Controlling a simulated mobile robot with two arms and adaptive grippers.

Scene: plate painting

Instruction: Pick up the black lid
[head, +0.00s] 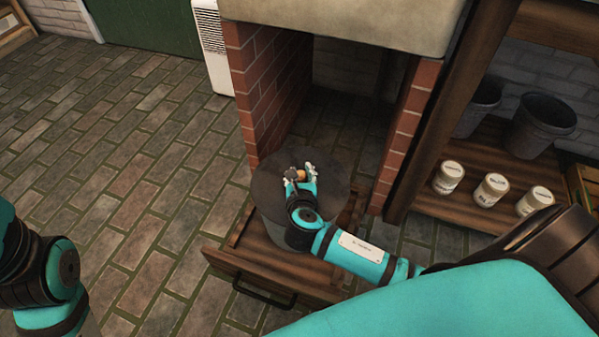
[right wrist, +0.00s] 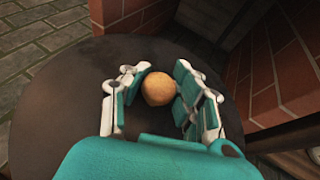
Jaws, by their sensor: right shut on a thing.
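The black lid (head: 331,187) is a dark round disc on top of a grey cylindrical container, with a round tan knob (right wrist: 158,88) at its middle. My right gripper (head: 301,174) is over the lid, its fingers on both sides of the knob and shut on it. The right wrist view shows the fingers (right wrist: 157,97) around the knob, and the lid (right wrist: 50,105) spreads out below. The lid looks level and on the container; I cannot tell if there is a gap. My left arm shows at the left edge of the head view, but its gripper is out of view.
The container stands in a wooden drawer or tray (head: 222,257) with a black handle, in front of a brick recess (head: 272,85). Brick pillars flank it closely. At the right, a wooden shelf (head: 425,203) holds white jars (head: 491,189) and dark buckets (head: 540,125). The paved floor at left is clear.

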